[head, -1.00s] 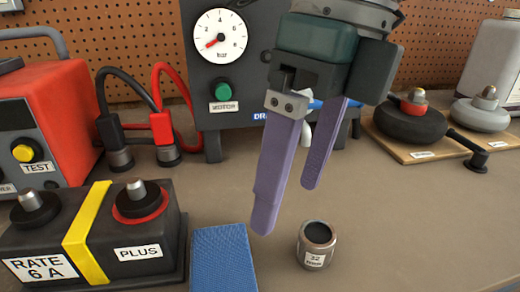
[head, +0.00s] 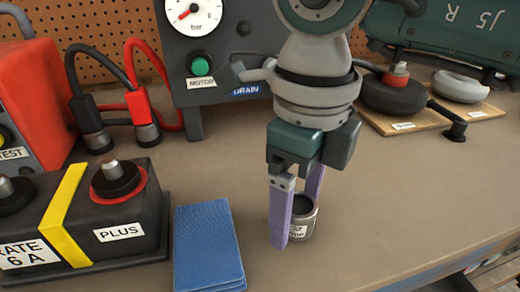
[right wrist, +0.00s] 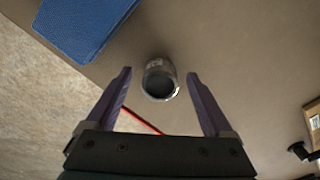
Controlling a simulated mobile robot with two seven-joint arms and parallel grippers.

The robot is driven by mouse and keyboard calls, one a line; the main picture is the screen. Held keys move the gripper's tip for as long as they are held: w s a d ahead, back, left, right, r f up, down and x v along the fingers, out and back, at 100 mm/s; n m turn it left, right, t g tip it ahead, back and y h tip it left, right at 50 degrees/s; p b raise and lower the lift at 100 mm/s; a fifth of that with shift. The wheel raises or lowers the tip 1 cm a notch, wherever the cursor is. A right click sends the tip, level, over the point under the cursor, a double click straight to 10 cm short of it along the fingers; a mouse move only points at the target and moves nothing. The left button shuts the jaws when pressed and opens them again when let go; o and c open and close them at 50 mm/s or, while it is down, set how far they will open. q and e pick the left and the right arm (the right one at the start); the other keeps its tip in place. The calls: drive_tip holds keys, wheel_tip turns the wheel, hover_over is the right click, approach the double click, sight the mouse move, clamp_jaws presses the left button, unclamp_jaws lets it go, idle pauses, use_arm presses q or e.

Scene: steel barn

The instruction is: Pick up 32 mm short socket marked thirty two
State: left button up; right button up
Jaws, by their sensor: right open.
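The 32 mm short socket (head: 301,226) is a small grey metal cylinder with a dark open top and a white label, standing upright on the bench. In the head view my right gripper (head: 297,218) points down at it, and the near purple finger hides its left part. In the right wrist view the socket (right wrist: 160,80) lies just beyond and between the two fingertips of the open right gripper (right wrist: 158,75), with a gap on each side. The gripper holds nothing. My left gripper is in neither view.
A blue pad (head: 208,246) lies left of the socket. Further left stands a black battery block (head: 140,229) marked PLUS. The bench right of the socket is clear.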

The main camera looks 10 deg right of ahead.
drive_tip(key=shift+c, duration=0.3)
clamp_jaws()
idle(0.4)
